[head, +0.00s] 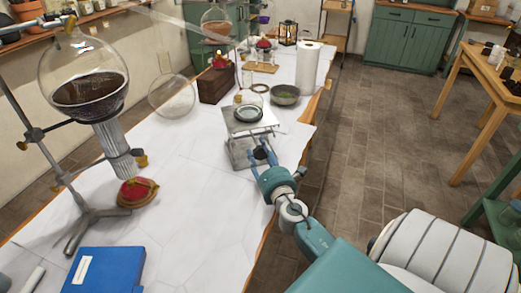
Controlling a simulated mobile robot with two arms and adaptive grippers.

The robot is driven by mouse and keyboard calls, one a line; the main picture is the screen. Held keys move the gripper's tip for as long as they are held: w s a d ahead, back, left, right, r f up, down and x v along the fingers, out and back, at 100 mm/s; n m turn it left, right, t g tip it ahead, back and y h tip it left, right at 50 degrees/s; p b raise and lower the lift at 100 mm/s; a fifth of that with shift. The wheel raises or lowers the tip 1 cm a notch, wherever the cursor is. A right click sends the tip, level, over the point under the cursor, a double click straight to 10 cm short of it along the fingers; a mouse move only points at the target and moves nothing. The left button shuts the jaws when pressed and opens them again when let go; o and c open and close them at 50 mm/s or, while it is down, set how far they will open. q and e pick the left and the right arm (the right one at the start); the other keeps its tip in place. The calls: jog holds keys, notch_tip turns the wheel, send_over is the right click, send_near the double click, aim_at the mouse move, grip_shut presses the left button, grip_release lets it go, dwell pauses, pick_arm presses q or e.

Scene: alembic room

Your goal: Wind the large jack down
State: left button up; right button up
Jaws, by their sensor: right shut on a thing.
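The large jack (236,149) stands near the right edge of the white-topped bench. It is a metal lab jack with a flat top plate, raised above its base. A round glass vessel with a dark ring (247,114) rests on the plate. My right gripper (260,154) reaches the jack's near right side and is shut on its dark knob (260,153). The blue fingers partly hide the knob and the jack's lower side. My left gripper is not in view.
A large flask of dark liquid (85,92) hangs on a stand at left. A blue book (105,270) lies in front. The bench left of the jack is clear.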

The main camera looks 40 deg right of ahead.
jog(key=n+p, duration=0.1)
jog(key=n, duration=0.4)
jog(key=shift+f+n, duration=0.1)
jog(key=shift+n, duration=0.3)
dwell(0.4)
jog(key=o, duration=1.2)
jog(key=shift+s, duration=0.1)
jog(key=shift+s+a, duration=0.1)
jog(key=shift+s, duration=0.1)
jog(key=v, duration=1.1)
jog(key=shift+s+a, duration=0.1)
jog(key=shift+s, duration=0.15)
